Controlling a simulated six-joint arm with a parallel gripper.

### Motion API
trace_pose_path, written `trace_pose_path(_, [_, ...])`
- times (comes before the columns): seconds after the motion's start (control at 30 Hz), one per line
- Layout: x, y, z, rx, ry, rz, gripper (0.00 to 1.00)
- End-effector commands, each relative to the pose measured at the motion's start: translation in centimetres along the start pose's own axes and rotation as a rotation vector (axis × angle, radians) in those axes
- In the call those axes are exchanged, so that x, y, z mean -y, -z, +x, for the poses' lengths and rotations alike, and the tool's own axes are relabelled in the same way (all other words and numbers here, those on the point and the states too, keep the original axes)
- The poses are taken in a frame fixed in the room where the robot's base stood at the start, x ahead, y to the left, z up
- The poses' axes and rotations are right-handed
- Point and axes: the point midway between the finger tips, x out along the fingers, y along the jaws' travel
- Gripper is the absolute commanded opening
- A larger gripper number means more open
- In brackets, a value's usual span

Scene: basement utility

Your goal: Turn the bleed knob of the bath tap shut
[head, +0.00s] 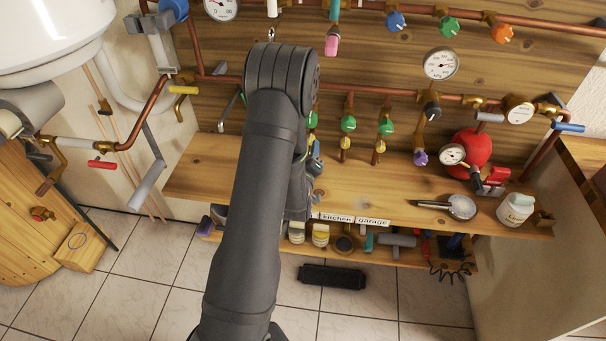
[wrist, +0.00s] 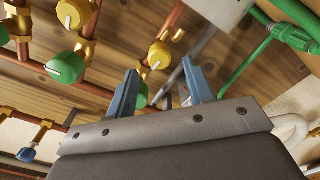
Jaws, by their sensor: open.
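My gripper (head: 316,160) is mostly hidden behind my arm in the head view, above the shelf. In the wrist view its two blue fingers (wrist: 162,92) stand apart with nothing held between them. A round yellow knob (wrist: 160,55) with a white mark shows just beyond the fingertips, apart from them. A green knob is partly covered by the left finger. In the head view, green tap knobs (head: 348,123) hang from the copper pipe with small yellow knobs (head: 345,143) below. Labels "kitchen" (head: 336,217) and "garage" (head: 372,221) are readable; I see no readable bath label, and cannot tell which knob is the bath's.
The wooden shelf (head: 420,212) holds a magnifier-like tool (head: 461,207), a white jar (head: 515,209) and a red vessel (head: 468,153). Gauges (head: 441,64) and copper pipes crowd the wall. In the wrist view, a green pipe fitting (wrist: 295,37) lies at right and more knobs (wrist: 65,67) at left.

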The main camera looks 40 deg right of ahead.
Motion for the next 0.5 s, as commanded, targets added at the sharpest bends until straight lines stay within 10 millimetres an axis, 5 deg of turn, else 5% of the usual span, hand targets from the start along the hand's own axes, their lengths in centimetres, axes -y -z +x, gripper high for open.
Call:
trace_pose_path(0.3, [0.0, -0.1, -7.5, 0.003, 0.001, 0.001, 0.48])
trace_pose_path(0.5, [0.0, 0.0, -10.1, 0.001, 0.0, 0.001, 0.48])
